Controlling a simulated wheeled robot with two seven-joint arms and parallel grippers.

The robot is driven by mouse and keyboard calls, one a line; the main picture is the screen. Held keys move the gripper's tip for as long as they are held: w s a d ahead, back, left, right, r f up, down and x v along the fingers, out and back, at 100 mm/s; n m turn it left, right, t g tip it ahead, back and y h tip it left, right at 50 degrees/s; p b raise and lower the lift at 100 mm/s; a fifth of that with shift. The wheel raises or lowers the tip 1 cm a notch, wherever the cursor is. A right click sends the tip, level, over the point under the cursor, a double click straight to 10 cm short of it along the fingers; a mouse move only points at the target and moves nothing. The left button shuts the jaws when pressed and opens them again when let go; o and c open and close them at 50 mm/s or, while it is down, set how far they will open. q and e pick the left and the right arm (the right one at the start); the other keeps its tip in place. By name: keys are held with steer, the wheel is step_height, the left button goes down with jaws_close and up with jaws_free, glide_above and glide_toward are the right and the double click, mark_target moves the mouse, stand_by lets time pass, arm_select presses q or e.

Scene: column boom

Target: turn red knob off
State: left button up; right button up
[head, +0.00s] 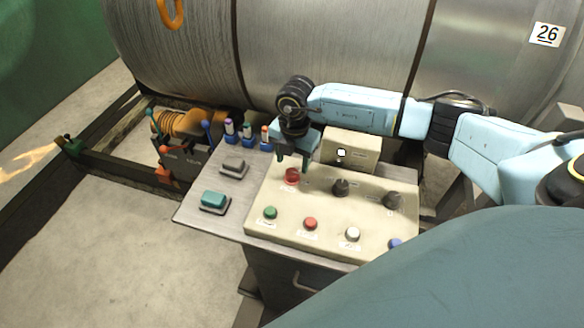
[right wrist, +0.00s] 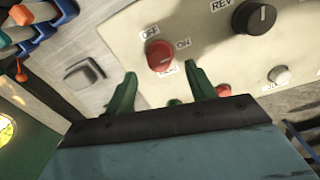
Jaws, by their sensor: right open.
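The red knob (head: 292,175) sits at the upper left of the beige control panel (head: 330,215). In the right wrist view the red knob (right wrist: 159,55) shows between ON and OFF style labels, beyond and between the fingertips. My right gripper (head: 293,163) is above and just behind the knob in the head view, pointing down. In the right wrist view its two green fingers (right wrist: 160,82) are apart, with nothing between them that I can see held. I cannot tell whether a finger touches the knob. My left gripper is not in view.
Black knobs (head: 340,188) and (head: 393,200) sit right of the red knob. Green (head: 270,212), red (head: 310,223) and white (head: 352,234) buttons line the front. A beige box (head: 351,150) stands behind. A large metal cylinder (head: 330,45) lies beyond the desk.

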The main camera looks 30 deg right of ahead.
mark_target(292, 172)
steer(key=shift+f, duration=2.2)
steer(key=shift+c, duration=0.3)
steer(key=c, duration=0.9)
steer(key=shift+w, duration=0.1)
